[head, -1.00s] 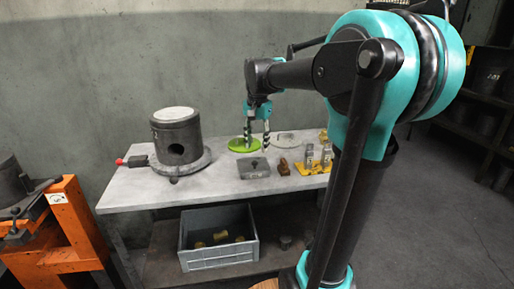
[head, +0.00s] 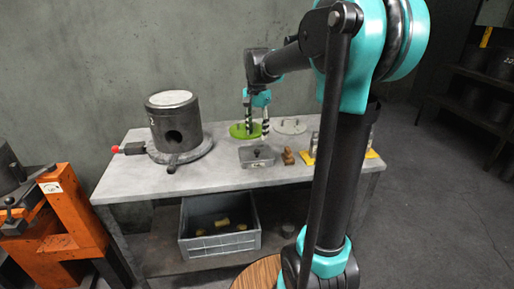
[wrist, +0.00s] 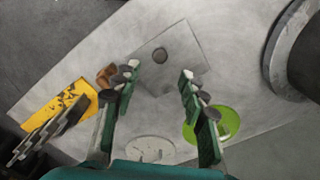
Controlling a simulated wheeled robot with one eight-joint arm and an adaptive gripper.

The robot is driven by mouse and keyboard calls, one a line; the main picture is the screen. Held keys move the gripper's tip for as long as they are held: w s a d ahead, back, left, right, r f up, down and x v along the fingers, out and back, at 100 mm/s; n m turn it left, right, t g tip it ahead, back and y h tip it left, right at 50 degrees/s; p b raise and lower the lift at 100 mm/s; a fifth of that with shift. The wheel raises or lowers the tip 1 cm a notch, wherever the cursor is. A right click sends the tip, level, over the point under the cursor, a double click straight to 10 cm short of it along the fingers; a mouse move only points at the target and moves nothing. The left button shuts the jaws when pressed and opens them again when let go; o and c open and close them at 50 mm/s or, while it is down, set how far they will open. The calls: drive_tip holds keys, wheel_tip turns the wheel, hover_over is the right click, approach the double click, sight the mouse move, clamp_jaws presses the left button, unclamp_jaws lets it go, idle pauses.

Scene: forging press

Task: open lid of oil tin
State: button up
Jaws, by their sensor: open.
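The oil tin (head: 257,158) is a small grey rectangular box near the front edge of the workbench, with a dark knob on its flat lid. In the wrist view the lid (wrist: 178,72) lies flat on the tin, with the round knob (wrist: 160,56) at its middle. My gripper (head: 257,132) is open and empty, pointing down above the bench, behind the tin in the head view. In the wrist view its two fingers (wrist: 159,82) are spread wide, with the knob beyond and between the tips. The fingers appear apart from the tin.
A green disc (head: 238,132) and a pale disc (head: 291,126) lie behind the tin. A brown piece (head: 288,156) and a yellow plate (wrist: 68,101) are beside it. A large dark cylinder (head: 176,128) stands left. A grey crate (head: 219,247) sits below the workbench (head: 140,180).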

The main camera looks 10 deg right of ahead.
sight(257, 150)
wheel_tip(257, 150, down, 7)
drive_tip(key=shift+f, duration=0.15)
drive_tip(key=shift+c, duration=0.2)
clamp_jaws()
idle(0.4)
